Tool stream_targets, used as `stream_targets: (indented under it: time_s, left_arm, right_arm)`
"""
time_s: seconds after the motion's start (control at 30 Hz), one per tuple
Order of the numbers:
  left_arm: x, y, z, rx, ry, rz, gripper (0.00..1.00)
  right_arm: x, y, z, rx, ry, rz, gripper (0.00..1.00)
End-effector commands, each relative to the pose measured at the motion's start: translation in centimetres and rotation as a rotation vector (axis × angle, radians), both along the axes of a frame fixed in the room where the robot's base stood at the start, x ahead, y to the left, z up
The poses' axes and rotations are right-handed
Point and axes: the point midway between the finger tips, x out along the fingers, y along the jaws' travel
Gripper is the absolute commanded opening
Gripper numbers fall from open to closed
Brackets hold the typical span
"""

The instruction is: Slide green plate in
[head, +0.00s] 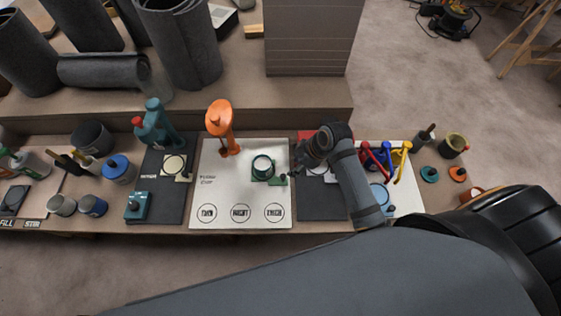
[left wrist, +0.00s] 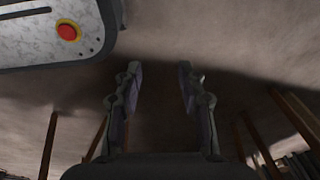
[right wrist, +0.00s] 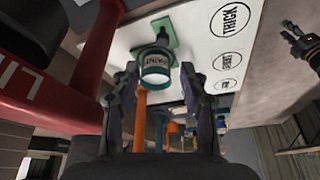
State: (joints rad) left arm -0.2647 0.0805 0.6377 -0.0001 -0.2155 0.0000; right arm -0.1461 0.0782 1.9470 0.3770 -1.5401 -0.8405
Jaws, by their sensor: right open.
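The green plate (head: 277,181) lies on the white board, with a small cup (head: 262,165) over part of it. In the right wrist view the green plate (right wrist: 165,29) shows behind the white cup with a teal rim (right wrist: 156,68), which is lettered "PAINT". My right gripper (head: 296,170) is just right of the plate in the head view. Its open fingers (right wrist: 158,78) appear on either side of the cup in the right wrist view; I cannot tell whether they touch anything. My left gripper (left wrist: 156,75) is open and empty above bare floor.
The white board (head: 212,180) has three labelled circles along its front. A teal device (head: 156,124) and several cans (head: 118,167) stand left. Blue, red and yellow tools (head: 400,160) stand right of my right arm.

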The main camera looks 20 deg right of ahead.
Motion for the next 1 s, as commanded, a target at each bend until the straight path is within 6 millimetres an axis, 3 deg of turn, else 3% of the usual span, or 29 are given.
stream_targets:
  time_s: [0.17, 0.3, 0.43, 0.67, 1.0]
  left_arm:
    - [-4.4, 0.0, -0.5, 0.001, 0.065, 0.002, 0.4]
    - [-6.5, 0.1, -0.8, 0.001, 0.096, 0.003, 0.4]
    - [-6.0, 0.0, -1.0, 0.001, 0.088, 0.003, 0.4]
    - [-2.4, 0.0, -1.0, 0.0, 0.033, 0.0, 0.4]
    - [-4.1, 0.0, -1.2, 0.0, 0.059, 0.001, 0.4]
  right_arm:
    - [0.2, 0.3, -0.9, 0.002, 0.001, -0.001, 0.44]
    - [0.8, 1.1, -3.5, 0.003, 0.002, -0.002, 0.44]
    - [1.5, 2.0, -6.1, 0.002, 0.002, -0.002, 0.44]
    - [2.3, 2.9, -9.2, 0.0, 0.001, -0.002, 0.44]
    - [2.4, 3.1, -9.7, 0.0, 0.0, -0.001, 0.44]
